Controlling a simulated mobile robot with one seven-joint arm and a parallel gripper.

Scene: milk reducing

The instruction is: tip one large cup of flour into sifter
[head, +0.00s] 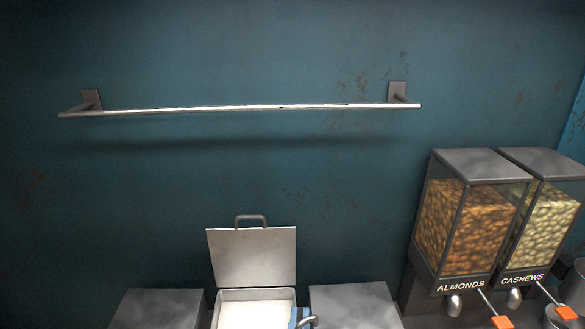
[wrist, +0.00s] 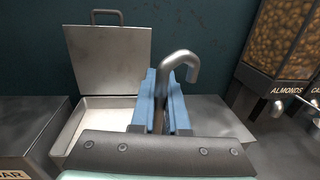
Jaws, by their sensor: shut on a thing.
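My gripper (wrist: 161,100), with blue fingers, is shut on a grey metal handle (wrist: 178,62) with a hooked end. The cup that this handle may belong to is hidden. The gripper's blue tip (head: 294,318) and the hook (head: 308,321) show at the bottom of the head view, at the right side of an open bin (head: 251,257). The bin's lid stands up and its inside is pale; I cannot tell whether that is flour. It also shows in the wrist view (wrist: 108,58), left of and behind the fingers. No sifter is in view.
Closed grey bins stand left (head: 163,302) and right (head: 352,300) of the open one. Dispensers of almonds (head: 468,225) and cashews (head: 545,215) stand at the right. A metal rail (head: 240,108) is on the blue wall, with free air below it.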

